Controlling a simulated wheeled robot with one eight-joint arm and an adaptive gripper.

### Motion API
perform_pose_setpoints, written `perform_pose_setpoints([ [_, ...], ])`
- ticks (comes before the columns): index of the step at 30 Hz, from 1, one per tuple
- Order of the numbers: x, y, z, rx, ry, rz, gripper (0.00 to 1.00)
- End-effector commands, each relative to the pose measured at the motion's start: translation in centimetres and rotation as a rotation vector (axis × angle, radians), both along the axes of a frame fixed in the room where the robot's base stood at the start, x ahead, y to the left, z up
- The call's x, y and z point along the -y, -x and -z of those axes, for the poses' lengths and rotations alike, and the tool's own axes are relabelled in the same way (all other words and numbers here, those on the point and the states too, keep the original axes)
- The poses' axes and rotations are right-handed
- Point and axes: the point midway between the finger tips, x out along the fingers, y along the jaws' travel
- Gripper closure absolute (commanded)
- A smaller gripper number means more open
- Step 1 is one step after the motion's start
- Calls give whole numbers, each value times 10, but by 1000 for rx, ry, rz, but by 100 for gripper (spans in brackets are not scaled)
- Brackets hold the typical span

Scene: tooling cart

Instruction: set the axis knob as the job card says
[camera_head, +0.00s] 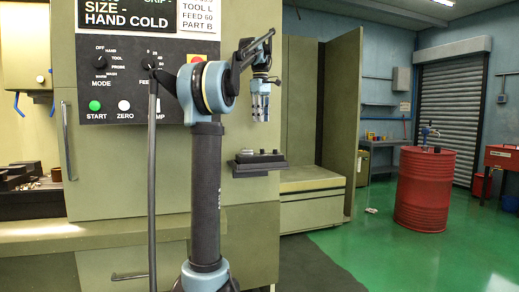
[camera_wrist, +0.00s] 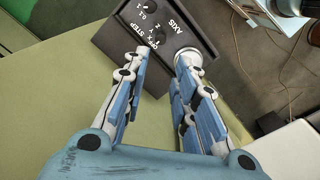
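A dark control box (camera_head: 257,164) sits on a small ledge on the machine's front, below my gripper (camera_head: 260,112). In the wrist view the box (camera_wrist: 203,37) has a small black knob (camera_wrist: 158,36) among the OFF, X, Y and Z marks, near the word AXIS. Its exact setting is too small to tell. A second black knob (camera_wrist: 149,6) is by STEP. A pale round part (camera_wrist: 188,57) is by the right finger. My gripper (camera_wrist: 164,62) is open, its fingers pointing at the box with nothing visible between them. The screen (camera_head: 145,14) shows cut-off text: "SIZE -", "HAND COLD"; a panel (camera_head: 198,16) reads "TOOL L", "FEED 60", "PART B".
The machine's panel (camera_head: 110,84) with MODE and FEED knobs and START and ZERO buttons is behind my arm. A green cabinet wall (camera_head: 341,100) stands right of the box. A red drum (camera_head: 425,190) is farther right, with open green floor before it.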

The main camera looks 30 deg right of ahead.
Motion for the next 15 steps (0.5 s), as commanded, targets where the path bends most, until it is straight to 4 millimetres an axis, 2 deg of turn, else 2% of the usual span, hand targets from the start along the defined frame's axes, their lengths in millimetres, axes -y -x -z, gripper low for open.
perform_pose_setpoints([
  [15, 3, -1, 83, 0, 0, 0, 74],
])
